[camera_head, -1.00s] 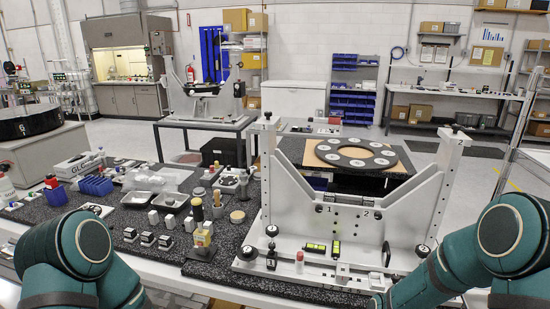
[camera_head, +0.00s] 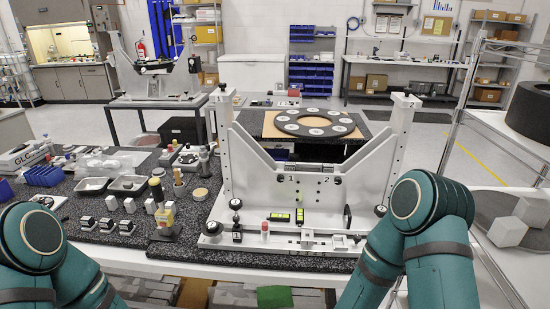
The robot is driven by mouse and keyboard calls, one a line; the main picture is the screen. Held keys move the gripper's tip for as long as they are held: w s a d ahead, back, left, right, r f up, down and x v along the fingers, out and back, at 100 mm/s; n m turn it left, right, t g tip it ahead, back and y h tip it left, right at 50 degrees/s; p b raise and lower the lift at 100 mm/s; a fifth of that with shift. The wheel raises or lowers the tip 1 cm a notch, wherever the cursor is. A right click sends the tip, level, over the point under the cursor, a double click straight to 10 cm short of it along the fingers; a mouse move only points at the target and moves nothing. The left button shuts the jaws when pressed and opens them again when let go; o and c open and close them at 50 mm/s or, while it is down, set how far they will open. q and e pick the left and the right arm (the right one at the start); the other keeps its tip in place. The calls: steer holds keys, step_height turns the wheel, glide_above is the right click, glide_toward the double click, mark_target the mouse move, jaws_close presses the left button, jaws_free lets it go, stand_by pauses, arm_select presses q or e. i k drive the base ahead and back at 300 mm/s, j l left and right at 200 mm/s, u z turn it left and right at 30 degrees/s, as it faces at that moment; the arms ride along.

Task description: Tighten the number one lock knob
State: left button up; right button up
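The white mirror fixture (camera_head: 310,215) stands upright on the dark speckled bench, with a tall post at each side. Several black round knobs sit on it. One knob (camera_head: 236,204) is at the lower left post, another (camera_head: 212,228) is on the base at the left, and a third (camera_head: 381,210) is at the lower right. Small 1 and 2 labels show on the fixture's crossbar. I cannot read which knob bears number one. My teal arms show at the lower left and lower right. Both grippers are outside the picture.
A black ring with light discs (camera_head: 313,123) lies on a table behind the fixture. A wire rack (camera_head: 500,150) stands at the right.

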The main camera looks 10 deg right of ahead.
mark_target(213, 229)
steer(key=l, duration=0.4)
steer(key=k+l, duration=0.15)
steer(key=l, duration=0.7)
steer(key=k+u, duration=0.05)
